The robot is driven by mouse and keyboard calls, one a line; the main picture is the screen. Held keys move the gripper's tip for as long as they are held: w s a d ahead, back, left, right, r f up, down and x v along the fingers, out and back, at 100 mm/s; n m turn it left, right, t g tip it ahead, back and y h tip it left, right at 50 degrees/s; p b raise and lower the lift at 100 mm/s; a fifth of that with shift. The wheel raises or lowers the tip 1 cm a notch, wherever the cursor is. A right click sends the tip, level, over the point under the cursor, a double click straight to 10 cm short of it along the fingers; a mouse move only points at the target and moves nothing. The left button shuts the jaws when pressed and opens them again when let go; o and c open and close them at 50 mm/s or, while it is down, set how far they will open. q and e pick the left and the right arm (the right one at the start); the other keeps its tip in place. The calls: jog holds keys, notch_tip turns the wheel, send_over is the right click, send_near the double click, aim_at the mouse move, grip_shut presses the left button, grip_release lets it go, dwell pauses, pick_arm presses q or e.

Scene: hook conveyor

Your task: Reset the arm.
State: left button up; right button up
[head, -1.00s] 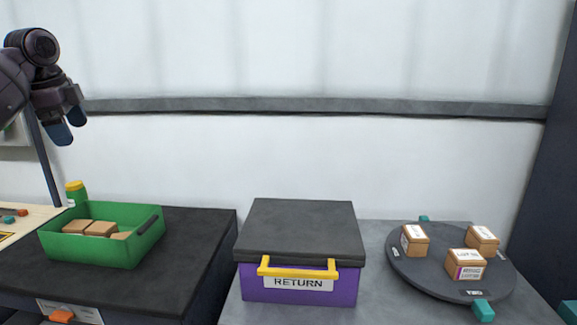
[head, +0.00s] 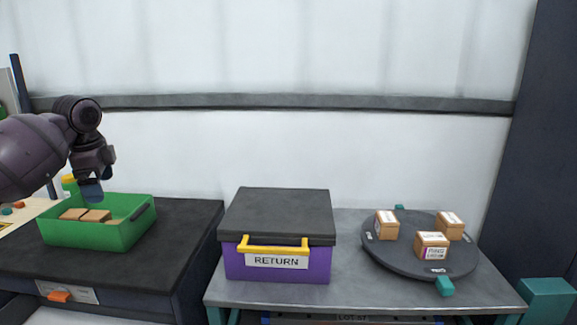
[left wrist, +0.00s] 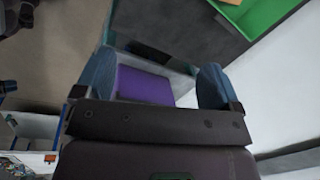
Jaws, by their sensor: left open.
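My right gripper is in neither view.
A green bin (head: 75,234) with several tan boxes stands on the dark left counter (head: 150,262). The purple RETURN box (head: 315,262) has a shut dark lid and yellow handle. A dark turntable (head: 400,258) at right carries three labelled boxes (head: 431,243).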

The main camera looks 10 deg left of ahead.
pick_arm(q)
jog(key=s+d+f+n, duration=0.1)
jog(key=s+d+f, duration=0.4)
jog(key=f, duration=0.5)
jog(key=s+d+f, duration=0.4)
jog(key=d+f, duration=0.2)
jog(key=f, duration=0.5)
jog(key=s+d+f+n, duration=0.1)
jog(key=s+d+f, duration=0.4)
jog(key=f, duration=0.5)
jog(key=s+d+f+n+h, duration=0.1)
jog(key=s+d+f+n, duration=0.1)
jog(key=s+d+f, duration=0.3)
jog(key=s+d+n, duration=0.2)
jog(key=s+d, duration=0.2)
jog(key=s, duration=0.4)
jog(key=s+d+r+n+t+y, duration=0.15)
jog(key=s+n, duration=0.45)
jog(key=s, duration=0.6)
jog(key=w+f+m+t+h+b, duration=0.1)
jog(key=w+f+t+b, duration=0.2)
jog(key=w+f+t, duration=0.5)
notch_tip(320, 180, down, 3)
jog(key=shift+r, duration=0.1)
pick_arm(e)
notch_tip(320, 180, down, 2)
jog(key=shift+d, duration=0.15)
pick_arm(q)
jog(key=shift+w, duration=0.15)
